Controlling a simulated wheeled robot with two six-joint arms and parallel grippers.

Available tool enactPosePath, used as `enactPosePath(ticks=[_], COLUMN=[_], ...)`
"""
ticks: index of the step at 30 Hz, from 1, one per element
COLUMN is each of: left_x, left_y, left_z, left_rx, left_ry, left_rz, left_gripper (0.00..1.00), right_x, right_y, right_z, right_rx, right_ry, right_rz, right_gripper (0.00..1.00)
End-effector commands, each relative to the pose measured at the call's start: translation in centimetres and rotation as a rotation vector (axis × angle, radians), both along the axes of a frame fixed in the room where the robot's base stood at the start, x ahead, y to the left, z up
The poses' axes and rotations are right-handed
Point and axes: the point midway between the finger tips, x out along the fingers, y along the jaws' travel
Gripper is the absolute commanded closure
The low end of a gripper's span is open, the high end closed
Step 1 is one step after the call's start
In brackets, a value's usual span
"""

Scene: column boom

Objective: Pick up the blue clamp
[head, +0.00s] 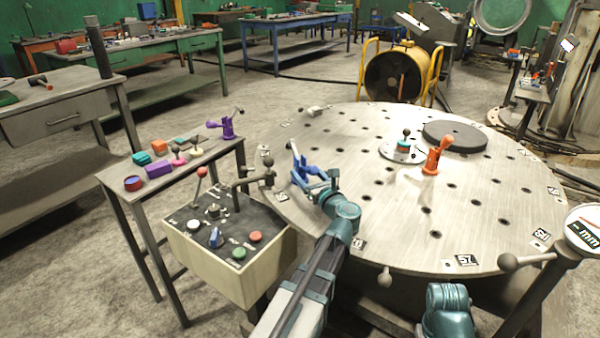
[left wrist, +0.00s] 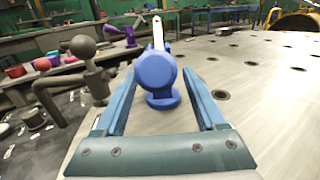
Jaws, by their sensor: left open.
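The blue clamp (head: 299,168) stands at the left edge of the round steel table (head: 400,230) in the head view. In the left wrist view the blue clamp (left wrist: 156,72) is upright, with a round head, a flanged foot and a pale lever tip. My left gripper (head: 314,181) is at the clamp in the head view. In the left wrist view my left gripper (left wrist: 159,88) is open, with one finger on each side of the clamp. Gaps show beside the clamp, and its lower part is between the fingers. My right gripper does not show.
A control box (head: 225,245) with knobs and levers stands just left of the table. An orange clamp (head: 435,157) and a dark disc (head: 455,136) are on the table. A small side table (head: 118,173) holds a purple clamp (head: 227,127) and coloured parts.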

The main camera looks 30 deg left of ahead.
Motion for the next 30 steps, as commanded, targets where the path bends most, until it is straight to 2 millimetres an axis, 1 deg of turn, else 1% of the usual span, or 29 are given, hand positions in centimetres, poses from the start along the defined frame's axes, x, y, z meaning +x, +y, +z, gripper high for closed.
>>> enactPosePath(ticks=[5, 11, 15, 22, 23, 24, 26, 30], left_x=[0.4, 2.0, 3.0, 3.0, 3.0, 3.0, 3.0, 3.0], left_y=[0.5, 2.6, 4.0, 4.3, 4.2, 4.2, 4.2, 4.2], left_z=[-0.2, -0.9, -0.7, -0.7, -0.7, -0.7, -0.7, -0.7], left_rx=[0.0, 0.0, 0.0, 0.0, 0.0, 0.0, 0.0, 0.0], left_ry=[0.0, 0.0, 0.0, 0.0, 0.0, 0.0, 0.0, 0.0], left_rz=[0.001, 0.003, 0.001, 0.0, 0.0, 0.0, 0.0, 0.0], left_gripper=[0.28, 0.28, 0.28, 0.28, 0.29, 0.36, 0.47, 0.72], right_x=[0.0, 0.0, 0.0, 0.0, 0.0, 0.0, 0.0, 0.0], right_y=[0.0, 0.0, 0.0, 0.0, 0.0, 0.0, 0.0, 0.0], right_z=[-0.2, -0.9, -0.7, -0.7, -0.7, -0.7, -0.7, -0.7], right_rx=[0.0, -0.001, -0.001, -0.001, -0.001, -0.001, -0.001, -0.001], right_ry=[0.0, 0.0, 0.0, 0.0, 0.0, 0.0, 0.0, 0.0], right_rz=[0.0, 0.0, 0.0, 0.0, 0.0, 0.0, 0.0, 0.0], right_gripper=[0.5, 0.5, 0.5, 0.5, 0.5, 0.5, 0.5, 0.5])
